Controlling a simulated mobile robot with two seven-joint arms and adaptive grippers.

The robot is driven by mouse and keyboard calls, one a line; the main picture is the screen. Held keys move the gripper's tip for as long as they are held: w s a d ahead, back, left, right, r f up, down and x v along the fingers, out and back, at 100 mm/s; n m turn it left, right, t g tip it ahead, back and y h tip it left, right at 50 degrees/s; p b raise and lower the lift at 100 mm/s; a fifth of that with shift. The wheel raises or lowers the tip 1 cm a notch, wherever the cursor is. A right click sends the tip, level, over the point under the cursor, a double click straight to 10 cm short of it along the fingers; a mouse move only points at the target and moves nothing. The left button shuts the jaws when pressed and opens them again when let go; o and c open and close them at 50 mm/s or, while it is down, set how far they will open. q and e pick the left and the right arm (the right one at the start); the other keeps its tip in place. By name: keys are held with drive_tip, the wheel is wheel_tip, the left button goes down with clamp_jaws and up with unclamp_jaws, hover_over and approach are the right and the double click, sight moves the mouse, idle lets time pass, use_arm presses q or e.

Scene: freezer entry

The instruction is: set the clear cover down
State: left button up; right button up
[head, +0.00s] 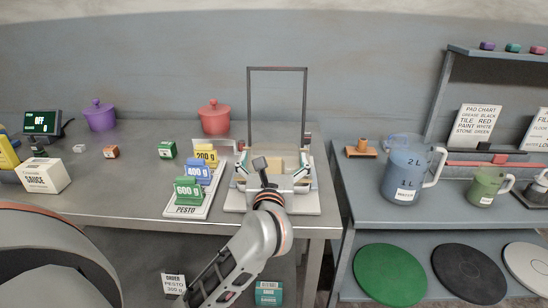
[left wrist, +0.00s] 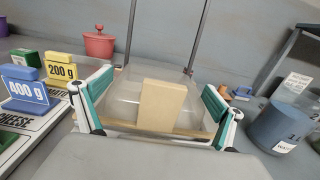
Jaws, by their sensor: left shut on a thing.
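The clear cover (left wrist: 124,91) is a see-through box shape in the left wrist view, with a tan upright block (left wrist: 161,106) at its near side. My left gripper (head: 277,172) is shut on the cover, its white and teal fingers wide apart at its two sides. In the head view the cover (head: 272,133) shows only faintly, above a pale base (head: 235,204) near the table's front edge. My wrist hides part of the base, and I cannot tell whether the cover touches it. My right gripper is not in view.
A dark upright frame (head: 277,69) rises behind the cover. A red pot (head: 214,121) stands behind. A side bench with a blue jug (head: 404,172) is right, across a gap.

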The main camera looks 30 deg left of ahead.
use_arm(q)
drive_tip(key=o, duration=0.6)
drive_tip(key=shift+r, duration=0.1)
drive_tip(key=shift+r, duration=0.35)
drive_tip(key=shift+r+p, duration=0.6)
drive_tip(key=v, duration=1.2)
drive_tip(key=shift+f+b, duration=0.35)
drive_tip(key=shift+f, duration=0.05)
